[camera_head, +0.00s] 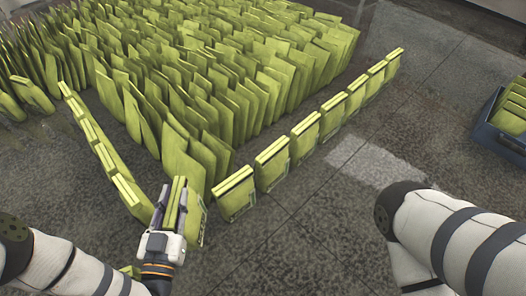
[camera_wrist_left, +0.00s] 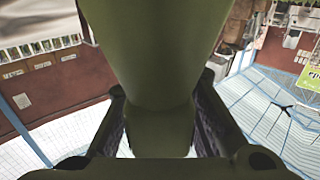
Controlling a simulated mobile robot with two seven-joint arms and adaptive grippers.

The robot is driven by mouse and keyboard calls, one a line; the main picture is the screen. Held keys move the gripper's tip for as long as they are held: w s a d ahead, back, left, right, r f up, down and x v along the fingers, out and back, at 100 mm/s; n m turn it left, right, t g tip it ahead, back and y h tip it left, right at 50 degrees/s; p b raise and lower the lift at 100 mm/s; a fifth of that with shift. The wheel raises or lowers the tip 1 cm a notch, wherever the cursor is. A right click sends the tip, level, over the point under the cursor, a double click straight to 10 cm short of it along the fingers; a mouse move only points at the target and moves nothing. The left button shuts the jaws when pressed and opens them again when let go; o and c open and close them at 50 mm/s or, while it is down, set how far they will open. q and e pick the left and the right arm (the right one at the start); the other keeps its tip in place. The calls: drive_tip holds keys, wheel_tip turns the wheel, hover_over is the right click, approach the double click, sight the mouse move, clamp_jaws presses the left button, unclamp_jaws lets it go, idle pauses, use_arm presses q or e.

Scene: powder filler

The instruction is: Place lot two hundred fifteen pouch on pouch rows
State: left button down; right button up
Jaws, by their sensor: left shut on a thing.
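The pouch rows (camera_head: 235,192) are two lines of upright yellow-green pouches that meet in a corner near my left gripper. My left gripper (camera_head: 171,212) is shut on a yellow-green pouch (camera_head: 179,194) at that corner. The held pouch is upright, and I cannot tell whether it touches the floor or its neighbours. In the left wrist view the held pouch (camera_wrist_left: 155,60) is a dark green shape filling the middle, between the two fingers. Its lot number cannot be read. My right arm is at the right, but its gripper is out of view.
A dense block of upright pouches (camera_head: 205,60) fills the ground behind the rows. A blue crate (camera_head: 484,132) of pouches stands at the right edge. The grey paved floor (camera_head: 310,225) between the row and my right arm is clear.

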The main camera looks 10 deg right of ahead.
use_arm(q)
wheel_tip(320, 180, down, 10)
drive_tip(key=b, duration=0.6)
drive_tip(key=shift+r, duration=0.1)
use_arm(e)
drive_tip(key=shift+g, duration=0.3)
drive_tip(key=f, duration=0.4)
drive_tip(key=shift+s+a+f, duration=0.2)
drive_tip(key=shift+s, duration=0.05)
use_arm(q)
drive_tip(key=c, duration=1.4)
unclamp_jaws()
drive_tip(key=shift+o, duration=0.2)
drive_tip(key=shift+s, duration=0.4)
drive_tip(key=s+a+p, duration=0.2)
drive_tip(key=s+p, duration=0.1)
drive_tip(key=s, duration=0.8)
drive_tip(key=shift+a+p, duration=0.15)
drive_tip(key=shift+p, duration=0.25)
use_arm(e)
drive_tip(key=r, duration=0.3)
drive_tip(key=shift+d, duration=0.2)
